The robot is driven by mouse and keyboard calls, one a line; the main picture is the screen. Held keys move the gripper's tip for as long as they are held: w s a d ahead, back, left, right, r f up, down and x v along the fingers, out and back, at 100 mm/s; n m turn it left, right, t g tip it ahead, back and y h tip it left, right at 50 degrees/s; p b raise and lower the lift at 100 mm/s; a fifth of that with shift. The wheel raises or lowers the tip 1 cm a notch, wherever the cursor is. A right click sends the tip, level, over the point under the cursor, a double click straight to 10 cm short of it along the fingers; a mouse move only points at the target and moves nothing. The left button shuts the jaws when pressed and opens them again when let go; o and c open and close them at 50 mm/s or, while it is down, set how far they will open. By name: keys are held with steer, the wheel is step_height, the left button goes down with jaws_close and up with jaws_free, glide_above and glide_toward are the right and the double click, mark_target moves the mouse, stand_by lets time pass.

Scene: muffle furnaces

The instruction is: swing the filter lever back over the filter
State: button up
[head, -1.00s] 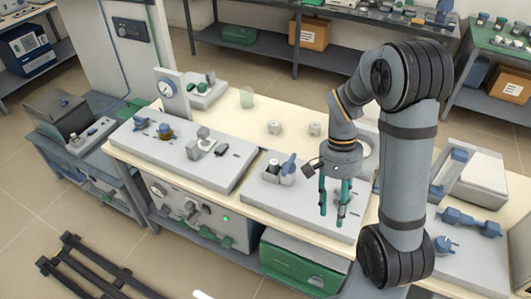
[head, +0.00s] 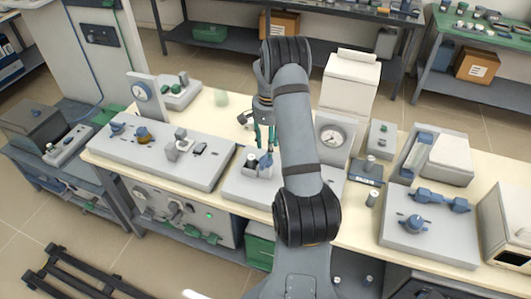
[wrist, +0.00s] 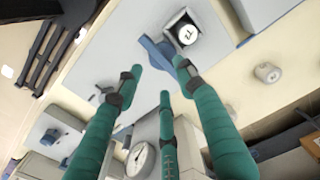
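The blue filter lever (head: 265,160) stands beside a small grey holder on the grey panel at the bench's middle. In the wrist view the lever (wrist: 156,54) lies just beyond my fingertips, beside the holder. A white-topped round piece marked 72, seemingly the filter (wrist: 187,34), sits uncovered in the holder. My gripper (head: 264,138) is right above the lever in the head view. Its green fingers (wrist: 157,77) are spread and empty in the wrist view. One fingertip is close to the lever; I cannot tell whether they touch. My arm hides part of the panel.
A dial box (head: 331,136) stands right of my arm. A panel with knobs (head: 160,148) lies to the left, and a panel with blue fittings (head: 430,225) to the right. A small white knobbed piece (wrist: 267,73) shows on the cream bench in the wrist view.

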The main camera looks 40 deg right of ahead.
mark_target(266, 159)
steer(key=shift+w+a+f+p, duration=0.1)
steer(key=shift+f+p, duration=0.5)
steer(key=shift+f, duration=2)
steer(key=c, duration=0.4)
jaws_close()
